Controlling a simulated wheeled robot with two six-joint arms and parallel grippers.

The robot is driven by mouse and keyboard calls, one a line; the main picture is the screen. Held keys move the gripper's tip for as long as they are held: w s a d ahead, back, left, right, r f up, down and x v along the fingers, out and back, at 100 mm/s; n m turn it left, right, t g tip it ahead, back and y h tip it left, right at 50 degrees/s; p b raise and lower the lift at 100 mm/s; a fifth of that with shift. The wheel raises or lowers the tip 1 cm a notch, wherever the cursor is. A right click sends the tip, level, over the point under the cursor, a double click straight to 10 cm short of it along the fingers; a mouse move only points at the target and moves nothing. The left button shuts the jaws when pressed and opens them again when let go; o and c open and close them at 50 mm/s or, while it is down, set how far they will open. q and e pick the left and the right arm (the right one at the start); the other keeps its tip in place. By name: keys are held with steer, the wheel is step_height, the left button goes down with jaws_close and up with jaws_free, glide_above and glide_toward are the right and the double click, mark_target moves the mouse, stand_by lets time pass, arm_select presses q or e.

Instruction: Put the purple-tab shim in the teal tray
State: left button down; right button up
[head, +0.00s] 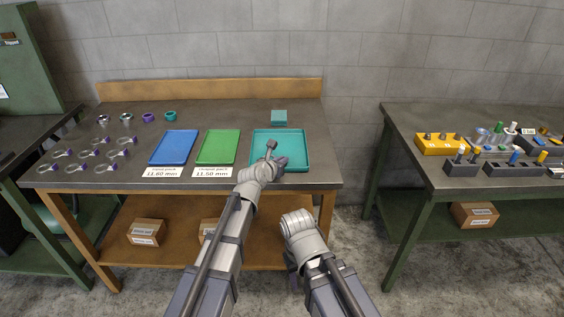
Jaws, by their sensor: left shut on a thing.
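The teal tray (303,163) lies at the right end of the wooden bench's grey top. My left gripper (276,156) is over the tray and covers its front middle. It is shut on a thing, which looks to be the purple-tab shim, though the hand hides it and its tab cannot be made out. Several ring-shaped shims with purple tabs (84,153) lie in rows at the left of the bench. My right gripper (291,262) is low in front of the bench, pointing away from view, and its fingers are mostly hidden.
A blue tray (174,146) and a green tray (218,146) lie left of the teal tray, with labels in front. A small teal block (279,117) stands behind it. Several coloured rings (149,117) sit at the back left. A second bench (410,125) stands right, across a gap.

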arm_select(q)
steer(key=c, duration=1)
jaws_free()
steer(key=shift+r, duration=0.1)
steer(key=p+v, duration=0.5)
steer(key=v, duration=0.7)
steer(key=shift+a, duration=0.1)
